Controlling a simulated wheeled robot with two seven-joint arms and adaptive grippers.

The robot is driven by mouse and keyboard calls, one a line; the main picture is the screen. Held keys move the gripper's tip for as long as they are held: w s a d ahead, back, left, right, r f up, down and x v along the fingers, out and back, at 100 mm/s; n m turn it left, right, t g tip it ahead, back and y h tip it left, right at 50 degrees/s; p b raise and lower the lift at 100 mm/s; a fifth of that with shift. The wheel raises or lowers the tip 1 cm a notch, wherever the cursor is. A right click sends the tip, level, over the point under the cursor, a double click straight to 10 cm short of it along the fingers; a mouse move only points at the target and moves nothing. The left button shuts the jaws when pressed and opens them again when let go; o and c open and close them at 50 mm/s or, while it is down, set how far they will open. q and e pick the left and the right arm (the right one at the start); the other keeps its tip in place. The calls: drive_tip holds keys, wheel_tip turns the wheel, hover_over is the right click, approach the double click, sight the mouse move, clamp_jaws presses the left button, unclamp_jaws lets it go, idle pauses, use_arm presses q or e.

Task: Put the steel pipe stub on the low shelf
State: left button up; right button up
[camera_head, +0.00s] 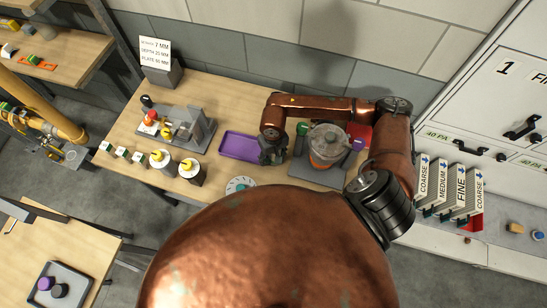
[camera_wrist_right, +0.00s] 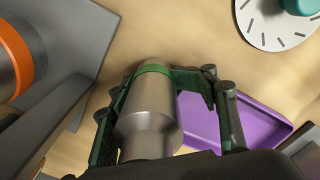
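The steel pipe stub (camera_wrist_right: 150,122) shows in the right wrist view, a grey metal cylinder with a green band near its far end. My right gripper (camera_wrist_right: 158,85) has its fingers on both sides of the stub and appears shut on it. In the head view my right gripper (camera_head: 272,150) is over the workbench (camera_head: 228,103), between the purple tray (camera_head: 240,146) and a grey stand; the stub is hidden there. A wooden shelf board (camera_head: 75,55) is at the upper left; I cannot tell whether it is the low shelf. My left gripper is not in view.
A grey fixture (camera_head: 195,130), yellow-topped parts (camera_head: 190,170) and a round dial (camera_head: 240,185) are on the bench. Yellow piping (camera_head: 40,105) is at left. Another table (camera_head: 85,250) stands lower left.

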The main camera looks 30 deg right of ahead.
drive_tip(key=shift+s+r+p, duration=0.1)
drive_tip(key=shift+r+p, duration=0.8)
drive_tip(key=shift+p, duration=0.2)
wheel_tip(320, 180, up, 11)
drive_tip(key=b, duration=0.3)
drive_tip(key=shift+r, duration=0.3)
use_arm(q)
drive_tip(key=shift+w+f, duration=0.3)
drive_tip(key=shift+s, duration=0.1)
